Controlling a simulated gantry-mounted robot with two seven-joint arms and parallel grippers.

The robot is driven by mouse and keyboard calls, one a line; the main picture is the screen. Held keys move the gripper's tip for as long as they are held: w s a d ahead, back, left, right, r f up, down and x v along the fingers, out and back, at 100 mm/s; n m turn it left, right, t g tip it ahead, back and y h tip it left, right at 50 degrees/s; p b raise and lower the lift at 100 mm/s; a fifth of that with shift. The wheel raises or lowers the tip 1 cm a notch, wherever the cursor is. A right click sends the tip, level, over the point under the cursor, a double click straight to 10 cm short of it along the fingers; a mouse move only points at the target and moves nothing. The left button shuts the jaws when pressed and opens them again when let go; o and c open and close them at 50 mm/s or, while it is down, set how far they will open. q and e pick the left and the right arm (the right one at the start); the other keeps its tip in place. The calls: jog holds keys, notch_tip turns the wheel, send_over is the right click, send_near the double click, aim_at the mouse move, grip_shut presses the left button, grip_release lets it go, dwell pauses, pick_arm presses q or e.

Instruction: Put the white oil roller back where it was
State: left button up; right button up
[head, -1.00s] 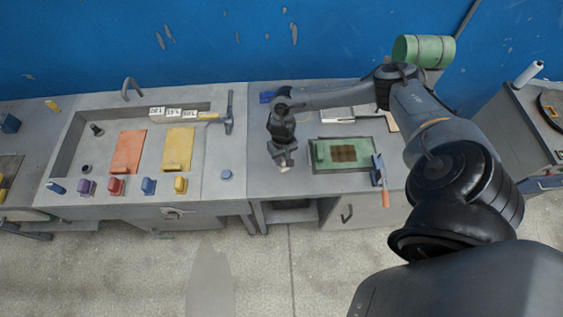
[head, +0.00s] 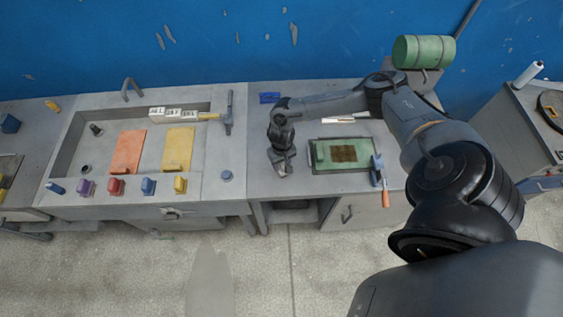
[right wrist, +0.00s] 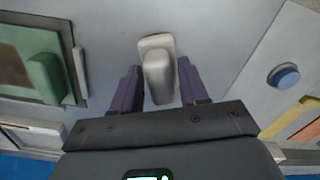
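The white oil roller (right wrist: 158,72) is a small pale block with a wider rounded end. In the right wrist view it sits between the dark fingers of my right gripper (right wrist: 160,88), which close in on both its sides. In the head view my right gripper (head: 282,166) is low over the bare grey bench (head: 262,180), left of the green panel mould (head: 316,167). The roller is small and partly hidden there, and I cannot tell whether it touches the bench. My left gripper is not in view.
An orange-handled tool (head: 385,195) lies at the mould's right edge. A blue round knob (head: 227,176) is on the bench to the left. The sunken sink (head: 75,150) holds orange and yellow sheets.

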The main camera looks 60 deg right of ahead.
jog(key=shift+o, duration=1)
jog(key=shift+r, duration=0.1)
notch_tip(320, 180, up, 11)
jog(key=w+a+r+n+t+y, duration=0.1)
jog(key=a+n+t+y, duration=0.3)
jog(key=a, duration=1.1)
jog(key=w+a+r+n+t+h, duration=0.15)
jog(key=a+n, duration=0.45)
jog(key=a, duration=0.9)
jog(key=s+d+r+g+h, duration=0.1)
jog(key=s+d, duration=0.2)
jog(key=s, duration=0.3)
jog(key=s+d+r+g+h, duration=0.1)
jog(key=s+d+r, duration=0.1)
jog(key=s+d, duration=0.2)
jog(key=s, duration=0.2)
jog(key=shift+s+d+r+m+p, duration=0.25)
jog(key=shift+s+m+p, duration=0.05)
jog(key=shift+s, duration=0.1)
jog(key=shift+h, duration=0.25)
